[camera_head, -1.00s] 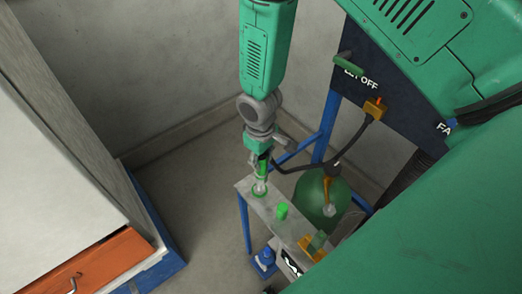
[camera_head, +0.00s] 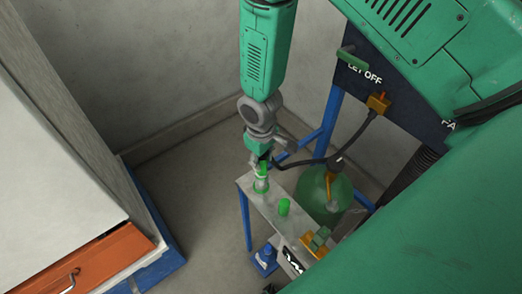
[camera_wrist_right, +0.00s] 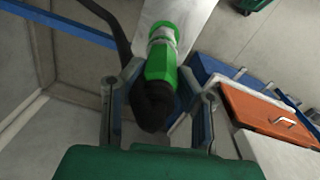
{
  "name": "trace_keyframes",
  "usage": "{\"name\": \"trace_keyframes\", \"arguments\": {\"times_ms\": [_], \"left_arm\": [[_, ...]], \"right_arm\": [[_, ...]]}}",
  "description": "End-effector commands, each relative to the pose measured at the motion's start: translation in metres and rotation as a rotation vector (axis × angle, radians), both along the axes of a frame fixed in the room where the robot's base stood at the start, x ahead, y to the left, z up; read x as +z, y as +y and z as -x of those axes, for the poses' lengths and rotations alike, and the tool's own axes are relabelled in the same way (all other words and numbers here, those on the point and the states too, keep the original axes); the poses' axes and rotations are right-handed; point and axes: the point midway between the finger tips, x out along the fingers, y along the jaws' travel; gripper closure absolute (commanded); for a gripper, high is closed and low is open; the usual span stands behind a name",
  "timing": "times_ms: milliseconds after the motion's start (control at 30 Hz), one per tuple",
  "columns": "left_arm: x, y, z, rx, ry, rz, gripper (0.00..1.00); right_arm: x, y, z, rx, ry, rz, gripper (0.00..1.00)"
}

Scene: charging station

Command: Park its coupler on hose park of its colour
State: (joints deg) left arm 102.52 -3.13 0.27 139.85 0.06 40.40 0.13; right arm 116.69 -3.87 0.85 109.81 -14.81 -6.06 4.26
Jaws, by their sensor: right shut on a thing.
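A green coupler (camera_head: 262,170) with a pale metal collar is in the jaws of my right gripper (camera_head: 262,160). It stands nearly upright at the left end of a grey shelf plate (camera_head: 268,208), over a spot with green on it. In the right wrist view the green coupler (camera_wrist_right: 161,65) and its black hose end (camera_wrist_right: 152,105) lie between the two fingers, with the collar toward the pale plate. Whether the collar is fully seated cannot be told. My left gripper is not in view.
An orange and green fitting (camera_head: 317,241) sits at the plate's right end. A green tank (camera_head: 325,192) stands behind the plate. A dark hose runs to an orange connector (camera_head: 378,103) on the panel.

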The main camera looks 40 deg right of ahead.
Motion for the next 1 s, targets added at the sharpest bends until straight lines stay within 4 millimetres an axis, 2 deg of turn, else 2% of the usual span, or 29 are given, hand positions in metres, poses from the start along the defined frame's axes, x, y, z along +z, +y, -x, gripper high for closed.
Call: {"name": "trace_keyframes", "arguments": {"times_ms": [1000], "left_arm": [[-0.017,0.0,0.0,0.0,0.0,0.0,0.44]], "right_arm": [[-0.026,-0.004,0.001,-0.002,0.002,0.004,1.0]]}}
